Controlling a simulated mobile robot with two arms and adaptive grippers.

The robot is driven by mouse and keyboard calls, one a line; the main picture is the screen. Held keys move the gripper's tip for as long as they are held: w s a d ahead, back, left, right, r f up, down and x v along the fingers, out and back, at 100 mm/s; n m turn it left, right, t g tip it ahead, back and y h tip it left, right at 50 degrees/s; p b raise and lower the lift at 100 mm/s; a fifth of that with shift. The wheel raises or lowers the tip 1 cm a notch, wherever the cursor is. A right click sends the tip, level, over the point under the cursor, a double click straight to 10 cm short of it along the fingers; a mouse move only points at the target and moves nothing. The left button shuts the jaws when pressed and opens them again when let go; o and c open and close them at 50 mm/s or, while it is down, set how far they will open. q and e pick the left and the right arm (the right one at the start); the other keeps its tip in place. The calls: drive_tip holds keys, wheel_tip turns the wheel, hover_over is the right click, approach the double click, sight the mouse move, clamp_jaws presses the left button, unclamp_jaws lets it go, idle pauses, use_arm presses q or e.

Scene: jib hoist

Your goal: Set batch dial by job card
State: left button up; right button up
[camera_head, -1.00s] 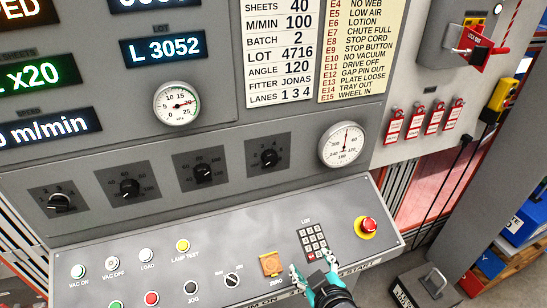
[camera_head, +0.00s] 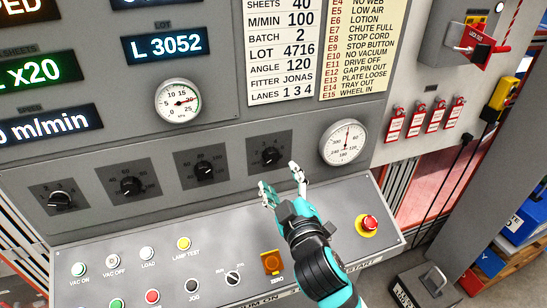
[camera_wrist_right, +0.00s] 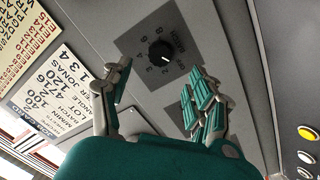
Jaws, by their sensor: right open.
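The job card (camera_head: 283,55) on the upper panel reads BATCH 2. It also shows, tilted, at the left of the right wrist view (camera_wrist_right: 62,90). A row of black dials sits on the panel below. The rightmost dial (camera_head: 270,156) is a round black knob on a dark square plate with numbers. In the right wrist view this knob (camera_wrist_right: 161,51) lies beyond the fingertips; its exact setting is hard to read. My right gripper (camera_head: 281,178) is open and empty, just below this dial and apart from it. My left gripper is not in view.
Other dials (camera_head: 205,170) continue to the left. A round gauge (camera_head: 344,142) is right of the gripper. The sloped console below carries coloured buttons, an orange ZERO switch (camera_head: 273,263) and a red stop button (camera_head: 370,223). My right arm covers the keypad.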

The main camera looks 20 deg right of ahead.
sight(272, 159)
drive_tip(key=w+p, duration=0.1)
drive_tip(key=w, duration=0.6)
drive_tip(key=shift+w+d+p, duration=0.1)
drive_tip(key=shift+d+p, duration=0.05)
drive_tip(key=shift+p, duration=0.2)
drive_tip(key=c, duration=1.1)
drive_tip(key=shift+c, duration=0.2)
drive_tip(key=m, duration=0.4)
drive_tip(key=shift+m, duration=0.3)
drive_tip(key=shift+m+g+p, duration=0.3)
drive_tip(key=shift+m+p, duration=0.55)
drive_tip(key=shift+m, duration=1.35)
